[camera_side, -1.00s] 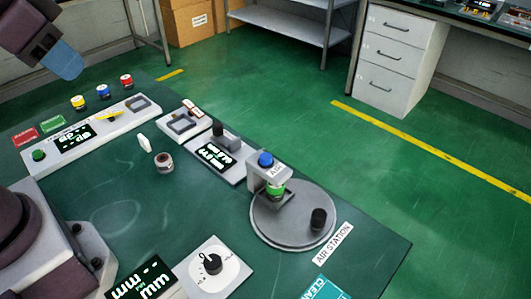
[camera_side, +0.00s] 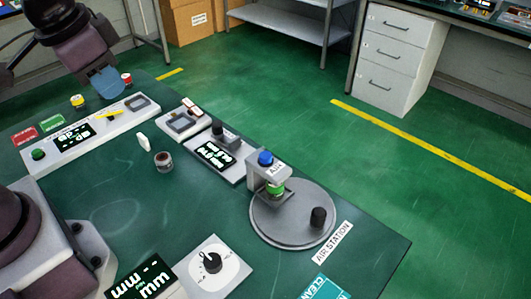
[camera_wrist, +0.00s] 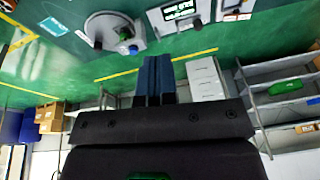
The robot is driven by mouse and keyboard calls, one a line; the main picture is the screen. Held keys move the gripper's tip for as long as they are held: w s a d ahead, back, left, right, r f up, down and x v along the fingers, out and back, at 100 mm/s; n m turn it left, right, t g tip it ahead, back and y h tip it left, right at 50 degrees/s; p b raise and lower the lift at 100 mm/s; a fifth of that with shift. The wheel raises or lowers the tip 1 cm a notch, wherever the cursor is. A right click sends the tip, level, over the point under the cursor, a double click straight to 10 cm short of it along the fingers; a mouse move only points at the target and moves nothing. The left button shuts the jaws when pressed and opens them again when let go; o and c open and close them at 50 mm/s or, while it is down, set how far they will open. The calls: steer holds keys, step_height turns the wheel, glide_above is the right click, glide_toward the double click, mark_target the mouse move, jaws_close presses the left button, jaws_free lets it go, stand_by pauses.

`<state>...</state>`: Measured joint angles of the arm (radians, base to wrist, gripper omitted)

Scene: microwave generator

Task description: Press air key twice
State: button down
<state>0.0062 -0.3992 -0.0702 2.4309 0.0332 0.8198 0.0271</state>
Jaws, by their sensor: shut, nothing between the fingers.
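The air key is a blue round button (camera_side: 265,159) on top of a grey block marked AIR, at the air station (camera_side: 290,232) with its round grey plate. A green part sits just under the block, and a black knob (camera_side: 318,217) stands on the plate. In the wrist view the blue button (camera_wrist: 133,49) shows above and left of my fingers. My gripper (camera_side: 112,90) is shut and empty, with blue fingers. It is high over the far left of the bench, well away from the air key. The fingertips also show in the wrist view (camera_wrist: 154,62).
A grey display unit (camera_side: 217,155) stands left of the air block. A white dial box (camera_side: 212,265) is in front. A small round jar (camera_side: 164,161) and a white oval piece (camera_side: 144,143) lie mid-bench. Colored buttons (camera_side: 78,102) line the far left. Bare bench lies around the jar.

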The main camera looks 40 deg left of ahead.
steer(key=w+d+f+m, duration=0.3)
steer(key=w+f+m, duration=0.15)
steer(key=w, duration=0.25)
steer(key=m+t+h, duration=0.4)
steer(key=m+t, duration=0.1)
steer(key=m, duration=0.3)
glide_above(265, 157)
step_height(265, 157, down, 3)
steer(key=shift+w+f, duration=0.1)
steer(key=shift+f, duration=0.05)
steer(key=shift+f, duration=4.45)
steer(key=shift+f, duration=0.1)
steer(key=shift+f, duration=0.3)
